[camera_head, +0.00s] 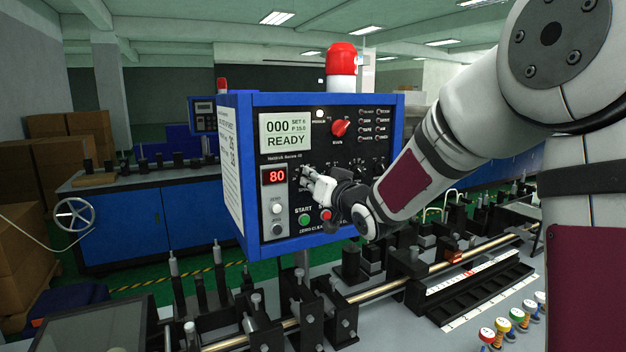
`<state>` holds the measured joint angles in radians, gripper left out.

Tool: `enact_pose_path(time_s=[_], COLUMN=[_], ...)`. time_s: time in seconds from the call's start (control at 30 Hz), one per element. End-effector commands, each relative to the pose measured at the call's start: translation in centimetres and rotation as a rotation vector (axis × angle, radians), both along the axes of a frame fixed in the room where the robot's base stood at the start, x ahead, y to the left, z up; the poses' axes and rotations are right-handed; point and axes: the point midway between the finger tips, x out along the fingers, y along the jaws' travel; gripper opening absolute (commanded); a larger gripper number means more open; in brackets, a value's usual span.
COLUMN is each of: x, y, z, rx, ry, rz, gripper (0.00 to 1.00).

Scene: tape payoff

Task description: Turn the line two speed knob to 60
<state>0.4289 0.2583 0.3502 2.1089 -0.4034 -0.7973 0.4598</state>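A blue control box (318,100) with a black front panel stands in the middle of the head camera view. Its red display (274,176) reads 80. The white screen (285,135) above it reads 000 and READY. My gripper (308,176) is at the panel, just right of the red display, with its fingertips pointing at the panel. The speed knob cannot be made out; the gripper covers that part of the panel. I cannot tell whether the fingers touch or hold anything. A red knob (340,128) sits higher on the panel, clear of the gripper.
A green START button (304,219) and a red button (326,214) lie just below my gripper. A red beacon (341,60) tops the box. A metal rod (385,289) and black fixtures fill the bench below. A second blue machine (150,215) stands behind at left.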

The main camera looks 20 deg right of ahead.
Motion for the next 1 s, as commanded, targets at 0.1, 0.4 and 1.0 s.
enact_pose_path(time_s=[0.1, 0.4, 1.0], x=[0.00, 0.06, 0.01], y=[0.01, 0.10, 0.35], z=[-0.01, -0.04, -0.11], rx=[-0.004, -0.104, -0.460], ry=[-0.001, -0.022, -0.092], rz=[0.000, 0.000, 0.000], gripper=[0.00, 0.00, 0.00])
